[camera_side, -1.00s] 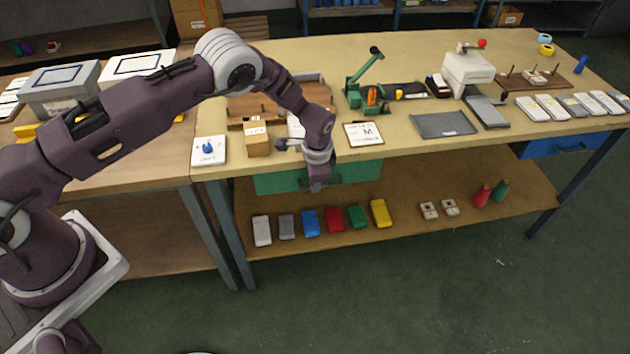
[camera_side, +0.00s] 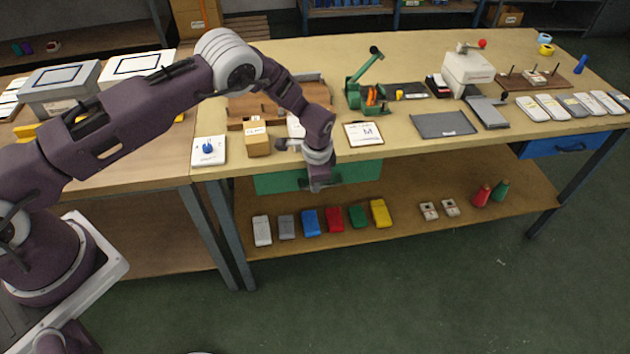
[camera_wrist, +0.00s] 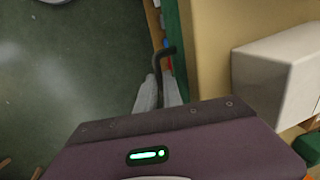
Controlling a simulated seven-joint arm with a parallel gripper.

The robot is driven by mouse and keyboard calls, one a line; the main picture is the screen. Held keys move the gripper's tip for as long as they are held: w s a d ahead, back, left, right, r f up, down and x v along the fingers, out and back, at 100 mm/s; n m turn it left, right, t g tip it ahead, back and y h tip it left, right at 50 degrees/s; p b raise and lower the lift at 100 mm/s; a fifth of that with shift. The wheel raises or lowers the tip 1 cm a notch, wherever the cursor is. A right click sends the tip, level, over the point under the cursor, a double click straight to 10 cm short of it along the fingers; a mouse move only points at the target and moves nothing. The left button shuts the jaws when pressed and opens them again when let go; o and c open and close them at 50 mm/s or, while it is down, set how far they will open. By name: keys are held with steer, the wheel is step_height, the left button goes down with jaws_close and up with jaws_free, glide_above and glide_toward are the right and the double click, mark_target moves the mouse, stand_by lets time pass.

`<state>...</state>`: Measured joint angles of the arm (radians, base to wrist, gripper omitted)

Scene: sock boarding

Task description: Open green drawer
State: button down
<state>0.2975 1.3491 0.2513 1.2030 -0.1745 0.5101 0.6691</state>
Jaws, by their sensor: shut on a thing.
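The green drawer (camera_side: 275,183) hangs under the front edge of the tan workbench, left of the middle. It looks closed or nearly flush with the bench front. My gripper (camera_side: 318,186) is in front of it, pointing down, and covers part of the drawer front. In the wrist view my gripper (camera_wrist: 160,92) is shut on the dark drawer handle (camera_wrist: 163,55), with a finger on either side. The green drawer front (camera_wrist: 178,50) shows as a strip just right of the handle. The exact contact is partly hidden by the wrist.
Several coloured packs (camera_side: 334,219) lie on the lower shelf. A blue drawer (camera_side: 570,142) is at the far right. The floor in front is clear.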

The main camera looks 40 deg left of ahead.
steer(key=s+d, duration=1.3)
steer(key=shift+d, duration=0.15)
steer(key=c, duration=1.8)
jaws_free()
steer(key=shift+o, duration=0.2)
steer(key=shift+s, duration=0.1)
step_height(320, 180, up, 7)
steer(key=shift+s+d, duration=0.4)
steer(key=shift+s, duration=0.05)
